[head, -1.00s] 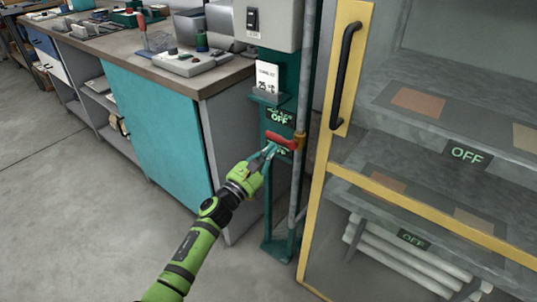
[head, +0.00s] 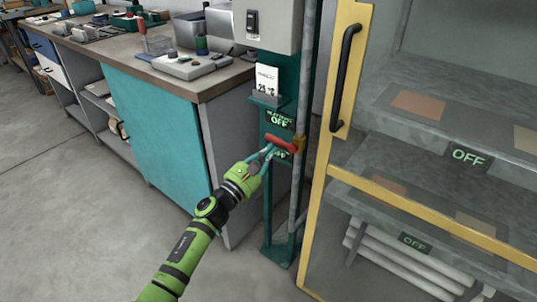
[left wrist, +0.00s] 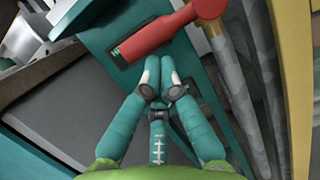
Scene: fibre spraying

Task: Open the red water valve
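The red water valve handle (head: 281,144) is a short red lever on the green post, below a glowing OFF sign (head: 279,119). It slopes slightly down to the right, to a brass-coloured fitting (head: 299,142) at the grey pipe. My left gripper (head: 268,151) is at the handle's left, free end. In the left wrist view, its fingertips (left wrist: 160,64) are together just below the red handle (left wrist: 160,32). The handle is not between them. Whether the tips touch it, I cannot tell. My right gripper is not in view.
A yellow-framed glass cabinet (head: 341,70) with a black handle stands close on the right. A workbench with a teal side panel (head: 160,125) is on the left. A grey switch box (head: 268,25) is above the valve. The floor in front is clear.

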